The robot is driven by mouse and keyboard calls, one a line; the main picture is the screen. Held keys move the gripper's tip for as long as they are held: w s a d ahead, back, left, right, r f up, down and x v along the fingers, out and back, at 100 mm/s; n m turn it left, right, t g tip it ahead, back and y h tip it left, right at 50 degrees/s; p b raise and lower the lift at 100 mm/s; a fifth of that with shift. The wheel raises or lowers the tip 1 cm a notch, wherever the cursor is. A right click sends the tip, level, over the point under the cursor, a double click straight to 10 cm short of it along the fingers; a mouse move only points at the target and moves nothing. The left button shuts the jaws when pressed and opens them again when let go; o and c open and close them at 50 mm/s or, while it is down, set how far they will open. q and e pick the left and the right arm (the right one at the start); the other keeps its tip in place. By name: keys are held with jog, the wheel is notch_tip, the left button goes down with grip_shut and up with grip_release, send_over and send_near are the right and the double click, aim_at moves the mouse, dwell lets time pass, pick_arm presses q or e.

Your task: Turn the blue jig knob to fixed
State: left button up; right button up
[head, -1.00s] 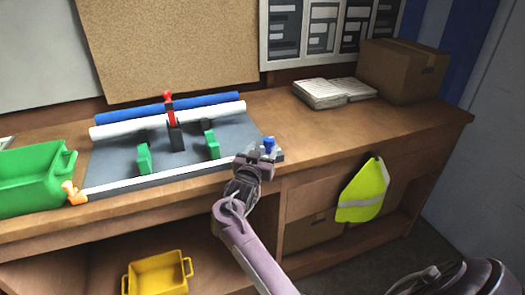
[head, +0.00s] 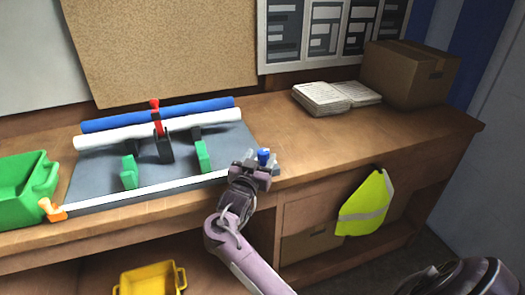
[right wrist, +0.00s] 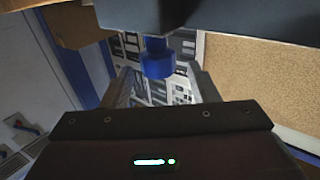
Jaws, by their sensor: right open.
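The blue knob (head: 263,156) sits at the right front corner of the grey jig (head: 102,184) on the workbench. My right gripper (head: 256,164) is open right at the knob, its fingers around or just beside it; which one I cannot tell in the head view. In the right wrist view the knob (right wrist: 157,58) shows ahead, roughly centred between my fingers (right wrist: 161,90). I cannot tell whether they touch it. The knob's lower part is hidden in the head view. My left gripper is not in view.
The jig carries a blue tube (head: 190,109), a white tube (head: 190,128), a red-handled clamp (head: 157,125) and green blocks (head: 203,157). An orange part (head: 52,210) is at its left corner. A green bin (head: 20,190) stands left. The bench right of the knob is clear.

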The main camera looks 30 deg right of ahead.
aim_at(261, 157)
jog(key=x, duration=0.2)
jog(key=shift+w+d+f, duration=0.25)
jog(key=shift+d, duration=0.25)
jog(key=shift+w, duration=0.1)
jog(key=c, duration=0.9)
jog(key=shift+f+m+g+b, duration=0.15)
jog(key=shift+m+g+b, duration=0.15)
jog(key=shift+g+b, duration=0.1)
jog(key=shift+c, duration=0.2)
jog(key=shift+m+g+h+b, duration=0.4)
jog(key=shift+g+h, duration=0.1)
jog(key=shift+g, duration=0.1)
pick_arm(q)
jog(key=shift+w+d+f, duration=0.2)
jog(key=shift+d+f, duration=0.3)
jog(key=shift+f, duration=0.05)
